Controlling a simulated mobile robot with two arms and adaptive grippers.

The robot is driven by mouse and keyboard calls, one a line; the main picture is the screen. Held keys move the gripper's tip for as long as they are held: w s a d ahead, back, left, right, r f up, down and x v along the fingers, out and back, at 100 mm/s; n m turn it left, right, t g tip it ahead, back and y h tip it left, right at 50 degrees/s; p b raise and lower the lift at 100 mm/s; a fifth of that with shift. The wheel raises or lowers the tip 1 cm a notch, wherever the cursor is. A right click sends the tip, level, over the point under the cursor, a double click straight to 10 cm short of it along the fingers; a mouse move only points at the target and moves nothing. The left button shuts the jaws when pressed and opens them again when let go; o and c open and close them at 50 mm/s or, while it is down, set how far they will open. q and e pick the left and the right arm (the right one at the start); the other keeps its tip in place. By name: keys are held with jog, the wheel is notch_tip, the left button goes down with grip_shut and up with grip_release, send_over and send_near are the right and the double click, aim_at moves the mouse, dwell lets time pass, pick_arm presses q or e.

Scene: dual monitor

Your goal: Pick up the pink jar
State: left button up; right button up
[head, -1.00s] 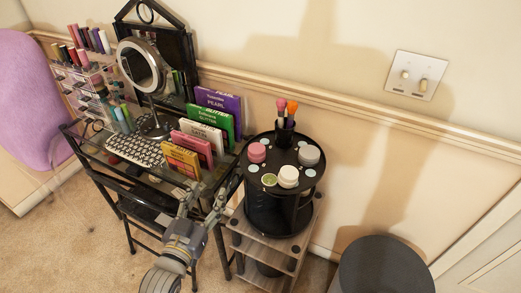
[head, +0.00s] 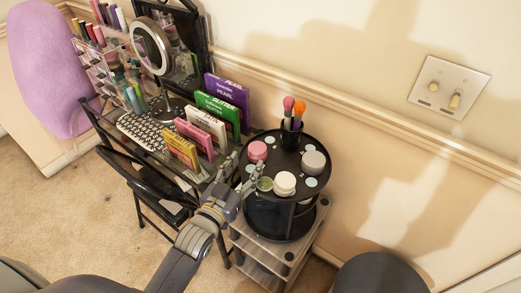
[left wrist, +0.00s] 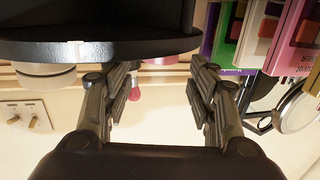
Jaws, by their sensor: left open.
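The pink jar (head: 257,151) stands on the left side of the round black organizer's top tray (head: 289,156). My left gripper (head: 245,170) is open and empty at the tray's near left edge, just short of the jar, its fingers pointing toward it. In the left wrist view, which looks upside down, a pink strip of the jar (left wrist: 160,60) shows between the open fingers (left wrist: 165,78); the dark tray hides the rest of it. My right gripper is not in view.
Upright boxes (head: 209,124) line the glass desk to the left.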

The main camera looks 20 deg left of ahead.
aim_at(253, 155)
pick_arm(q)
jog(key=w, duration=0.2)
jog(key=w+d, duration=0.1)
jog(key=w, duration=0.5)
jog(key=shift+w+d+f+p, duration=0.15)
jog(key=shift+w+f+p, duration=0.05)
jog(key=shift+p, duration=0.1)
jog(key=c, duration=0.8)
